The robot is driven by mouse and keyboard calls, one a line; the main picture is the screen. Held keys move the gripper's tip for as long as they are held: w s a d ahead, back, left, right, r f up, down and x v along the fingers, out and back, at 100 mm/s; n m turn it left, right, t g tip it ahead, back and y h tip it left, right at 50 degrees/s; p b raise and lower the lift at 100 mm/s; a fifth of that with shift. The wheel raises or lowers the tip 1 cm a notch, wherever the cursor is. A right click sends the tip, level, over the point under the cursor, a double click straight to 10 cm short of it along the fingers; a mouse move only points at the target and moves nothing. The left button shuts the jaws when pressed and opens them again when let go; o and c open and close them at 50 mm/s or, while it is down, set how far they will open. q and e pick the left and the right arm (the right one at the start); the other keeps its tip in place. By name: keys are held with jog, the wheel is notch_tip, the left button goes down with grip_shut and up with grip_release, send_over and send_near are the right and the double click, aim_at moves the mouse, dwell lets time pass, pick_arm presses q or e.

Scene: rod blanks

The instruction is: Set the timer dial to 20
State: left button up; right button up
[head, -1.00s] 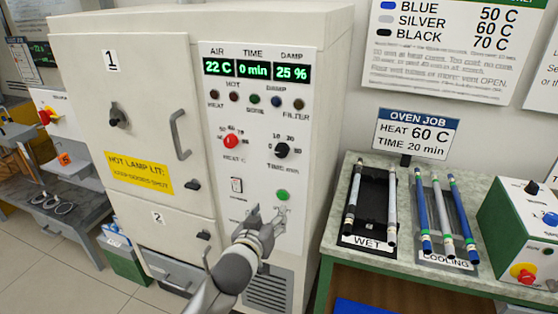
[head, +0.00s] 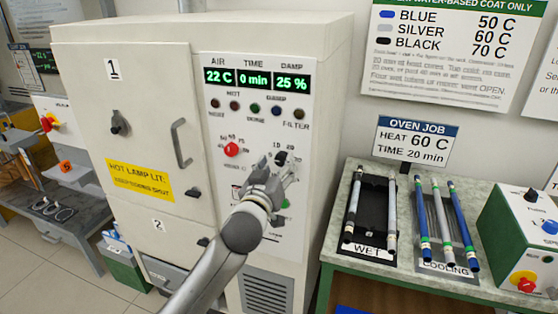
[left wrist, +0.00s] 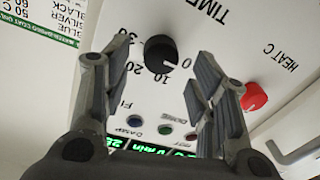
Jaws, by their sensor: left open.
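The timer dial (head: 281,158) is a black knob on the white oven panel, marked 0, 10, 20 and 30 around it. It also shows in the left wrist view (left wrist: 160,53), its pale mark toward the 0 side. The display (head: 254,78) above reads TIME 0 min. My left gripper (head: 277,174) is open just in front of and below the dial in the head view. In the left wrist view its two fingers (left wrist: 150,75) stand apart on either side of the dial, holding nothing; I cannot tell whether they touch it. My right gripper is not in view.
The red heat dial (head: 231,149) sits left of the timer dial, close to the gripper. A green button (head: 285,204) lies below, partly hidden by my gripper. A bench (head: 338,250) with rods on WET and COOLING trays stands right of the oven. A sign (head: 414,143) reads TIME 20 min.

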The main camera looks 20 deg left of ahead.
aim_at(282, 159)
pick_arm(q)
jog(key=shift+w, duration=1.1)
jog(key=c, duration=1)
